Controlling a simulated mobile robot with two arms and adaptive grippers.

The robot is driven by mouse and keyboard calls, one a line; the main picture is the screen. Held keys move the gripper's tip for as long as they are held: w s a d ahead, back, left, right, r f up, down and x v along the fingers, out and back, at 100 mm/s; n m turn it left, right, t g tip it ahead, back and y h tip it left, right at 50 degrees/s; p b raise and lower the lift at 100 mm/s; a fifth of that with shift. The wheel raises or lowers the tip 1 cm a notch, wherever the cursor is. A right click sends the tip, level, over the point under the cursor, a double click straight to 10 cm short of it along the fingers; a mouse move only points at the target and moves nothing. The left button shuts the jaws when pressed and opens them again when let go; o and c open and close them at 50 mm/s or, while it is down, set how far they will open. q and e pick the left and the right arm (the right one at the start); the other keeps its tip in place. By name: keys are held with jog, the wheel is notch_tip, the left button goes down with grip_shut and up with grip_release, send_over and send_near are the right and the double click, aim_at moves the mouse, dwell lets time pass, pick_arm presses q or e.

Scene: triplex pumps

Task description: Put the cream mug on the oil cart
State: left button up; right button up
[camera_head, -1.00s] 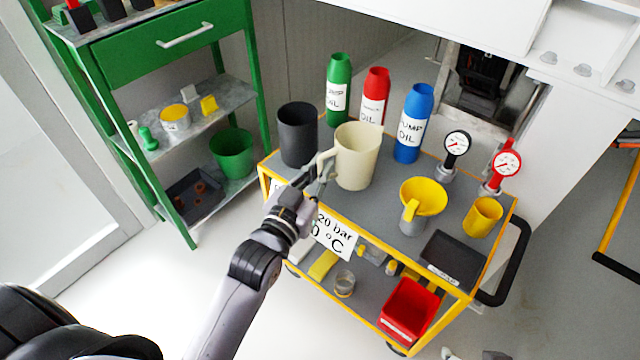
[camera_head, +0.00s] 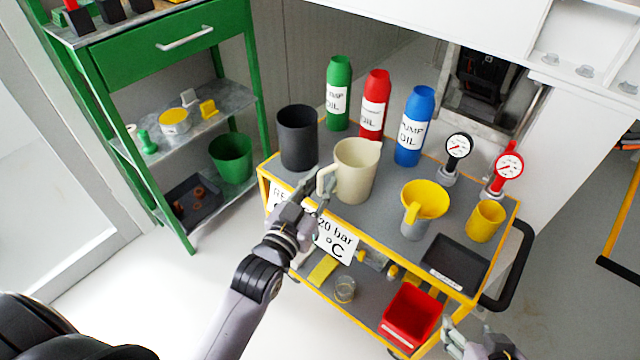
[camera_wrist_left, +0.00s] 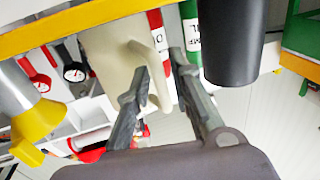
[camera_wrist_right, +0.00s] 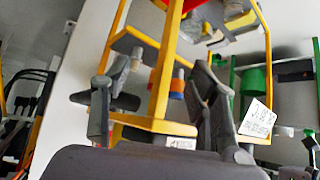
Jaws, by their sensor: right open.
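The cream mug (camera_head: 355,172) is upright at the front edge of the oil cart's grey top (camera_head: 385,218) and appears to rest on it. Its handle points left, toward my left gripper (camera_head: 322,188). In the left wrist view the gripper's fingers (camera_wrist_left: 160,70) are spread, with the mug's handle (camera_wrist_left: 160,60) beside and partly behind one finger; I see no clamping. My right gripper (camera_head: 452,332) is open and empty, low in front of the cart's right end. Its spread fingers also show in the right wrist view (camera_wrist_right: 160,85).
A black cup (camera_head: 297,138) stands left of the mug. Green, red and blue oil bottles (camera_head: 413,128) stand behind. A yellow funnel (camera_head: 424,198), yellow cup (camera_head: 486,222), black tray (camera_head: 455,262) and two gauges occupy the right. A green shelf (camera_head: 185,50) stands left.

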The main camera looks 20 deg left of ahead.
pick_arm(q)
jog(key=shift+o, duration=0.5)
jog(key=shift+r, duration=0.2)
jog(key=shift+s+f, duration=0.1)
jog(key=shift+s, duration=0.3)
jog(key=s+a+p, duration=0.2)
jog(key=s, duration=0.9)
notch_tip(320, 180, down, 8)
jog(key=s+g+y, duration=0.1)
jog(key=s+g, duration=0.1)
jog(key=g, duration=0.4)
jog(key=s+a+f+g+y, duration=0.1)
jog(key=s+a+f+g, duration=0.1)
jog(key=s+f+g, duration=0.3)
jog(key=shift+s+a+f+g, duration=0.2)
jog(key=shift+s+f+g, duration=0.2)
jog(key=shift+s+g, duration=1.5)
pick_arm(e)
jog(key=s+d+f+g+h, duration=0.1)
jog(key=s+d+f+g, duration=0.1)
jog(key=s, duration=0.5)
jog(key=shift+s+d+f+g, duration=0.25)
jog(key=shift+s+f+g, duration=0.2)
jog(key=shift+g, duration=0.75)
pick_arm(q)
jog(key=shift+s+t, duration=0.45)
jog(key=shift+t, duration=0.05)
pick_arm(e)
jog(key=shift+w, duration=0.1)
